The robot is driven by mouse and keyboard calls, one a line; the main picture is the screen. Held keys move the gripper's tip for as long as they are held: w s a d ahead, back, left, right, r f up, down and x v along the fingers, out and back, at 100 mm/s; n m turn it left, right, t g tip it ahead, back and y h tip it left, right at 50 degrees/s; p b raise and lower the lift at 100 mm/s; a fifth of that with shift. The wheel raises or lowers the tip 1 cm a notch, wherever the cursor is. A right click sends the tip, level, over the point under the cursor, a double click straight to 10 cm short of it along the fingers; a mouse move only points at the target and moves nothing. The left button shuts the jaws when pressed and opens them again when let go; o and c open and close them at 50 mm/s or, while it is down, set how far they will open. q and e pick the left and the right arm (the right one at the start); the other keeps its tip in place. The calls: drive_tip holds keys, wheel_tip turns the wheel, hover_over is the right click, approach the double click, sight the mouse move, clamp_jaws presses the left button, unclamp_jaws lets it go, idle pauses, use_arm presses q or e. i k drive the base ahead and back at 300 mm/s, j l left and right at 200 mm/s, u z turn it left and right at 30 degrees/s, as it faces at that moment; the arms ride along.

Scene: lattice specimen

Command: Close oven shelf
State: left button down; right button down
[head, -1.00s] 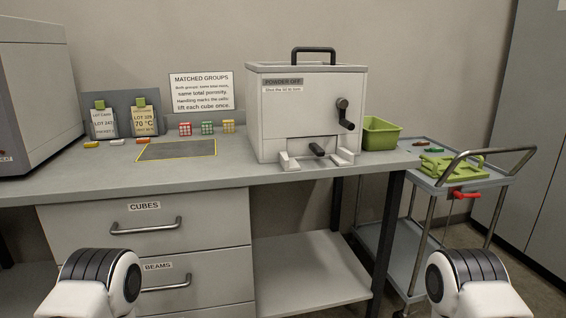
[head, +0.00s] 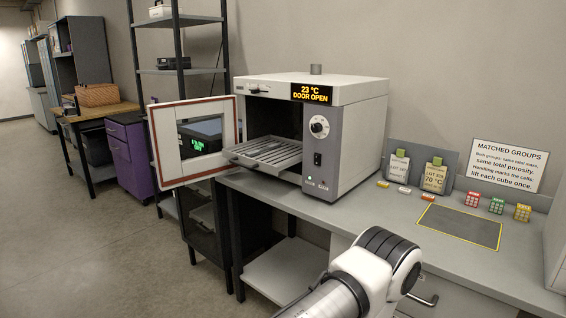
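The oven (head: 345,140) stands on the left part of the grey bench in the head view, its display reading 23 °C and DOOR OPEN. Its door (head: 165,150) is swung open to the left, with a window in it. The slatted metal shelf (head: 262,154) is slid part of the way out of the oven's chamber, level and sticking out past the front. The shelf looks empty. A link of my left arm shows at the bottom, well below and right of the oven. Neither of my grippers is in view.
Right of the oven on the bench are lot cards (head: 435,175), small coloured pieces, a yellow-edged dark mat (head: 458,226) and several small patterned cubes. A dark shelving rack (head: 180,70) stands behind the door. The floor at left (head: 90,250) is clear.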

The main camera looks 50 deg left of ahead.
sight(272, 162)
drive_tip(key=u, duration=1.95)
